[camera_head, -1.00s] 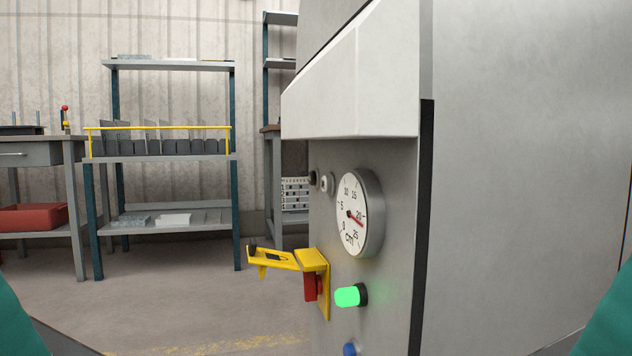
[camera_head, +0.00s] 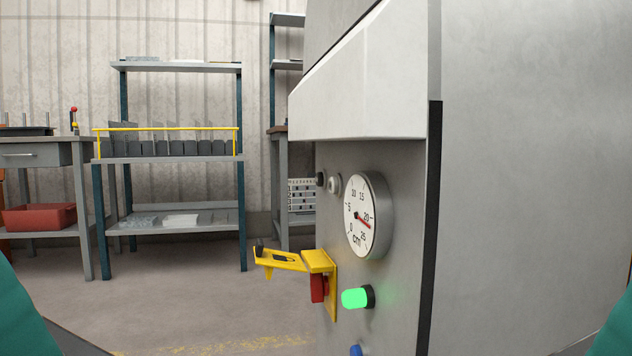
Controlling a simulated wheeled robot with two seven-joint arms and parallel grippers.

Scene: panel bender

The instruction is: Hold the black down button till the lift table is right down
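On the narrow face of the grey machine a black button (camera_head: 320,179) sits beside a white button (camera_head: 334,185), at the upper left of the panel. A round dial (camera_head: 362,215) marked in cm, with a red pointer near 20 to 25, is right of them. The lift table itself cannot be made out. Neither of my grippers shows; only teal parts of my arms reach in at the lower left and lower right edges.
Below the dial are a yellow bracket (camera_head: 318,262) sticking out left, a red part (camera_head: 318,288), a lit green button (camera_head: 356,298) and a blue button (camera_head: 356,350). A shelf rack (camera_head: 170,160) and a workbench (camera_head: 40,155) stand behind. Floor at left is open.

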